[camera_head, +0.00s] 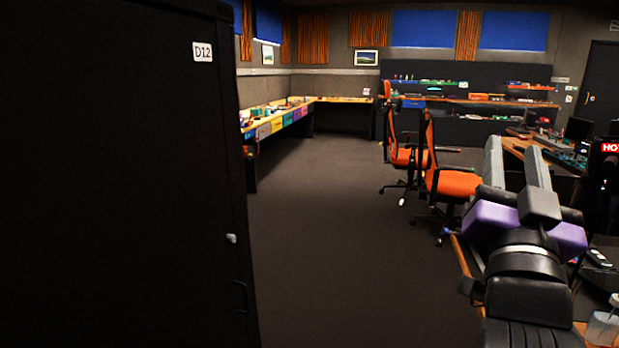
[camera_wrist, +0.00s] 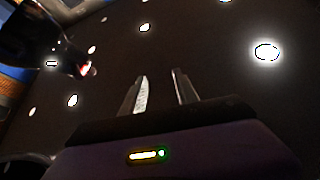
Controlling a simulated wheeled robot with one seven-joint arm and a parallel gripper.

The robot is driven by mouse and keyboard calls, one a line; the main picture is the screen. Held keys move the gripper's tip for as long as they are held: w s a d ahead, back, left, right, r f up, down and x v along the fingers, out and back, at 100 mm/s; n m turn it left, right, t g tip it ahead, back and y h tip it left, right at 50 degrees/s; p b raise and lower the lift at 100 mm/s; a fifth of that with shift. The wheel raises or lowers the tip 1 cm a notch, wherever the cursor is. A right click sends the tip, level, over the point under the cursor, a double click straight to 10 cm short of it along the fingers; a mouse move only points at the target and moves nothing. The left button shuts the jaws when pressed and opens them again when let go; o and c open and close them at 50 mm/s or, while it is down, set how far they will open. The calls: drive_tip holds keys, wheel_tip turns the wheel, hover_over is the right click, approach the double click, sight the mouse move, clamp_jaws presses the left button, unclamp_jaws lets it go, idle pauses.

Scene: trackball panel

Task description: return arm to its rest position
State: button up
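In the head view my gripper (camera_head: 514,150) is raised at the lower right, at the end of my dark arm with its purple wrist housing. Its two grey fingers point up and away from me. In the wrist view the fingers of my gripper (camera_wrist: 160,77) stand apart with an empty gap between them. Nothing is held. Behind them is a dark ceiling with several round lights (camera_wrist: 266,52). No trackball can be made out in either view.
A dark cabinet (camera_head: 120,180) marked D12 fills the left. Orange chairs (camera_head: 452,182) stand beyond my gripper. A wooden desk (camera_head: 463,256) with equipment is partly behind my arm. A dark object (camera_wrist: 40,38) is close at upper left in the wrist view. The middle floor is clear.

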drive_tip(key=s+a+f+n+y+p, duration=0.1)
drive_tip(key=s+a+f+n+y, duration=0.4)
drive_tip(key=f, duration=0.5)
drive_tip(key=s+a+f+n+y+p, duration=0.1)
drive_tip(key=s+a+f+n+y, duration=0.2)
drive_tip(key=s+f+n+y, duration=0.5)
drive_tip(key=s+f+m+g+h+p, duration=0.1)
drive_tip(key=s+f+m+g, duration=0.1)
drive_tip(key=s+f, duration=0.6)
drive_tip(key=s+f+m+g+h+p, duration=0.1)
drive_tip(key=s+f, duration=0.7)
drive_tip(key=s, duration=0.8)
drive_tip(key=m+g+p, duration=0.1)
drive_tip(key=m+g, duration=0.1)
drive_tip(key=g, duration=0.1)
drive_tip(key=shift+s+f+m+g+p, duration=0.2)
drive_tip(key=shift+m+g+p, duration=0.1)
drive_tip(key=shift+g, duration=0.1)
drive_tip(key=shift+o, duration=0.2)
